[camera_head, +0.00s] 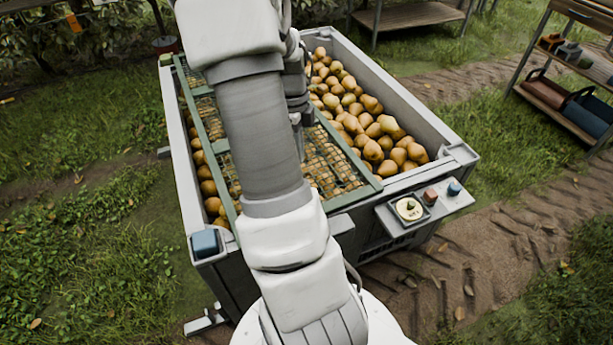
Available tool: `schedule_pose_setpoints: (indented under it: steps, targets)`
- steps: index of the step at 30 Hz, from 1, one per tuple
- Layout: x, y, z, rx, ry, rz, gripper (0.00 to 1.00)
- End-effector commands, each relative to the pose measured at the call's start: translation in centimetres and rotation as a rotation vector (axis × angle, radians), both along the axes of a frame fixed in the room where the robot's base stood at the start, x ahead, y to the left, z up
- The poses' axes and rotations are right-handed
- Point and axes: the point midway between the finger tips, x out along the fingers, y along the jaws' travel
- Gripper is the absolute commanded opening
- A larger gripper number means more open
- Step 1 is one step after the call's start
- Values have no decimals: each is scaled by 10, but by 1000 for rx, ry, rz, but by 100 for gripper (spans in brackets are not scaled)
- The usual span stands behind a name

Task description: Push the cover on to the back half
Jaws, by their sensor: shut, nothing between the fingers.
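The cover is a green frame with wire mesh (356,190). It lies on the left part of a big grey bin (435,127), over pears that show through the mesh. The bin's right part is uncovered and full of pears (362,115). My gripper (299,150) points down at the cover's right side, near its green edge bar. It is shut and holds nothing. My arm hides the middle of the cover and part of the gripper, so I cannot tell whether the fingers touch the frame.
A blue block (205,243) sits on the front left corner. A shelf with baskets (585,112) stands at right, a wooden bench (410,15) behind. Grass lies left; a muddy track runs right.

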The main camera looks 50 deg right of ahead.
Motion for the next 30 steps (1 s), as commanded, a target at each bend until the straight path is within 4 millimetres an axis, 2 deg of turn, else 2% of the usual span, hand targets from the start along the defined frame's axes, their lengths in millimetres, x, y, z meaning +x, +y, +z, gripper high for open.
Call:
schedule_pose_setpoints:
  steps: [1,3,6,10,17,30]
  targets:
    - [-12,-16,-28,-11,45,-110,0]
    - [-27,-33,-52,-34,94,-252,0]
    - [-46,-52,-78,-67,152,-416,0]
    - [-63,-67,-99,-101,200,-552,0]
    - [-76,-72,-120,-117,225,-619,0]
    - [-99,-65,-189,-116,223,-615,0]
